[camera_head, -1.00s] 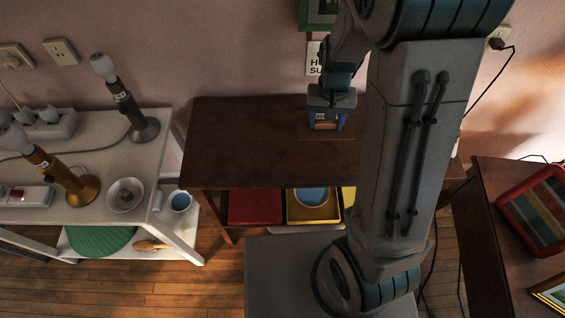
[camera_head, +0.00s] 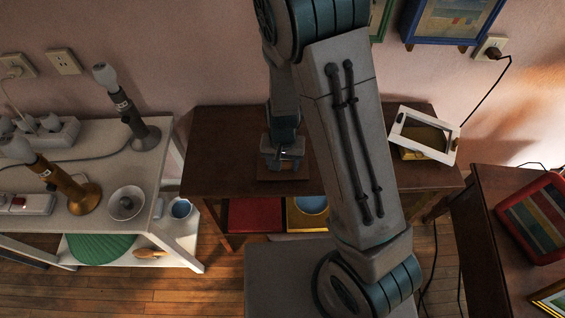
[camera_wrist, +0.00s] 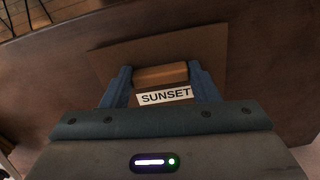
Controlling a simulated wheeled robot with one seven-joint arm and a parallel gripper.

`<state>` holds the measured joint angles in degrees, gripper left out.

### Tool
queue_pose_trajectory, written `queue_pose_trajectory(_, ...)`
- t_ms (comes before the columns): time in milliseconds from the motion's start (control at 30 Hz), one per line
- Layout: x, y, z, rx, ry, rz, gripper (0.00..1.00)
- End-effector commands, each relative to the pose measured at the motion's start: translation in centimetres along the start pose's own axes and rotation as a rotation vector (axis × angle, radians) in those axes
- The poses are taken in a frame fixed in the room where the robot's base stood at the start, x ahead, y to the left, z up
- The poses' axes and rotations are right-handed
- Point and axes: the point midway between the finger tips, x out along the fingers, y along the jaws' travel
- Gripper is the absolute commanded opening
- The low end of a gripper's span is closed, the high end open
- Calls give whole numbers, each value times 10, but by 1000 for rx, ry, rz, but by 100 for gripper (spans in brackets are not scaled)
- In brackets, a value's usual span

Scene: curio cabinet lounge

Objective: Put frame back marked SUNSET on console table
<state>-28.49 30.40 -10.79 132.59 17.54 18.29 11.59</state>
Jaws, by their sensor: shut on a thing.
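The frame back (camera_wrist: 208,58) is a flat brown board with a raised wooden block and a white SUNSET label (camera_wrist: 165,96). My gripper (camera_wrist: 161,80) is shut on the block, with a blue finger on each side. In the head view my gripper (camera_head: 283,160) points down over the front middle of the dark brown console table (camera_head: 222,150), and the frame back (camera_head: 290,173) shows beneath it. The board lies flat, on or just above the tabletop; I cannot tell if it touches.
A white frame (camera_head: 397,131) leans on a yellowish item on the table's right part. My arm hides the part between. Red (camera_head: 255,214) and yellow trays sit below. A white table (camera_head: 90,150) with lamps stands left, another brown table (camera_head: 480,205) right. The tabletop's left end is clear.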

Motion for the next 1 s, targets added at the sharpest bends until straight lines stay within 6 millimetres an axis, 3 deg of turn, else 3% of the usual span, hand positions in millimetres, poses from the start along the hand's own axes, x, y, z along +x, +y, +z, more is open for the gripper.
queue_pose_trajectory(467,11,0,0,0,1,-1,32)
queue_pose_trajectory(500,11,0,0,-1,1,-1,60)
queue_pose_trajectory(567,10,0,0,-1,1,0,76)
queue_pose_trajectory(833,9,0,0,0,1,0,76)
queue_pose_trajectory(1000,-4,0,-1,-1,4,-2,76)
